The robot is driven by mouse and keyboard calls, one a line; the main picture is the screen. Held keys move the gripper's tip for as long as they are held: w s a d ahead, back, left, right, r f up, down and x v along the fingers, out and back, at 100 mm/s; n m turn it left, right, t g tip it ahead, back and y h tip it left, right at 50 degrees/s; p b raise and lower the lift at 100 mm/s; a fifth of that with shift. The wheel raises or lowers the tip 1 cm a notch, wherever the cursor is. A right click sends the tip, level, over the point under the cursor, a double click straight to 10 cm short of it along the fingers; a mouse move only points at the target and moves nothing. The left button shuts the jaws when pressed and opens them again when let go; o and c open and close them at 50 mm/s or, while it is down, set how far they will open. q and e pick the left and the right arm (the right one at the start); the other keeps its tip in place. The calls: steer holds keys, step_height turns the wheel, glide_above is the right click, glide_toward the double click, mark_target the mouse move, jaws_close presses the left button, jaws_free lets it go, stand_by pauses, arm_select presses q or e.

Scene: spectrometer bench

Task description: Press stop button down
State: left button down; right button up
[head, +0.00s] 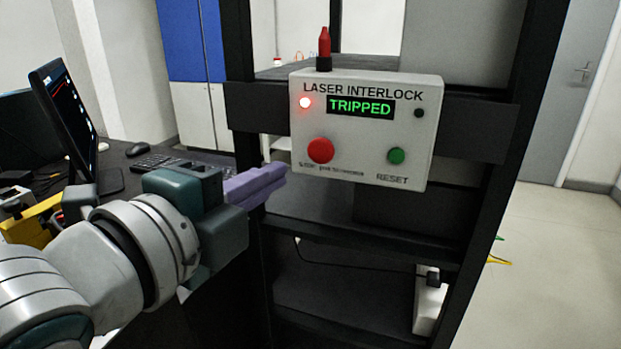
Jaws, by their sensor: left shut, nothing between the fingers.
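The red stop button (320,150) is a round knob at the lower left of the white laser interlock box (362,165). The box's display (361,107) reads TRIPPED in green, and a red lamp (305,102) glows at its upper left. A green reset button (396,156) is at the lower right of the box. My left gripper (283,174) has purple fingers that are shut and empty. Its fingertips are left of and slightly below the stop button in the picture, and look apart from it. My right gripper is not in view.
The box is mounted on a black rack (243,110) with open shelves below. At left is a dark desk (130,165) with a monitor (62,120), a keyboard (165,162) and a mouse (137,149). Open floor (540,260) lies to the right.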

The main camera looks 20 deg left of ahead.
arm_select(q)
steer(key=shift+s+a+r, duration=0.15)
steer(key=shift+s+a, duration=0.05)
steer(key=shift+s, duration=0.95)
steer(key=shift+s+a+r, duration=0.1)
steer(key=shift+s+a, duration=0.1)
steer(key=shift+s, duration=0.95)
